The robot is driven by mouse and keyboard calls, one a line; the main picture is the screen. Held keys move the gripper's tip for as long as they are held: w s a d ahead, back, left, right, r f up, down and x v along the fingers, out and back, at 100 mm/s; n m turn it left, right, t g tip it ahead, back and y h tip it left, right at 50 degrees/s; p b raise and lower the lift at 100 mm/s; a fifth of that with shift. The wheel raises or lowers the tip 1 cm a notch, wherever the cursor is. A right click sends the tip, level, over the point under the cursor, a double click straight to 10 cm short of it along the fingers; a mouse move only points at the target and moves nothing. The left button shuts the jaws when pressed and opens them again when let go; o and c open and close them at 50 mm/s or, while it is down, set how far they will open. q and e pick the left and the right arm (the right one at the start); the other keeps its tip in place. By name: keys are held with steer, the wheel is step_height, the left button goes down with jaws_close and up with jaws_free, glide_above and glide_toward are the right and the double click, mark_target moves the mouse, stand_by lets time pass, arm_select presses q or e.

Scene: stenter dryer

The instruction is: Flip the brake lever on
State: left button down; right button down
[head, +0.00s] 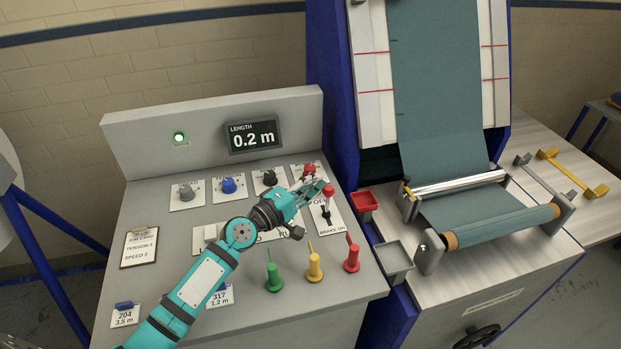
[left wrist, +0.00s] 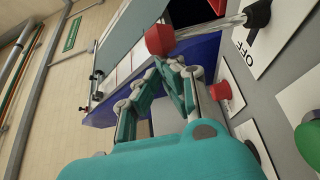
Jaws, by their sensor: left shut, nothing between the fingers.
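The brake lever (head: 328,191) is on the right of the sloped console. It has a red ball knob and stands on a white plate whose lower edge reads BRAKE-ON. Its knob leans towards the upper OFF end, away from the BRAKE-ON end. In the left wrist view the lever's red knob (left wrist: 160,40) is just past my fingertips, with its pale rod running right to a dark base by the OFF label (left wrist: 245,38). My left gripper (head: 318,187) is shut and empty, close beside the knob; I cannot tell whether they touch. My right gripper is not in view.
A red knob (head: 309,170) sits just behind my left gripper. Green (head: 274,277), yellow (head: 314,266) and red (head: 351,256) pointed pieces stand in front of it. The display (head: 252,136) reads 0.2 m.

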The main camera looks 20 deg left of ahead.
arm_select(q)
steer(key=shift+s+d+r+p, duration=0.1)
steer(key=shift+s+d+p, duration=0.1)
steer(key=shift+s+d, duration=0.3)
steer(key=shift+s+d+p, duration=0.15)
steer(key=shift+s+d, duration=0.1)
steer(key=shift+s, duration=0.3)
step_height(320, 180, up, 10)
stand_by(0.5)
stand_by(0.3)
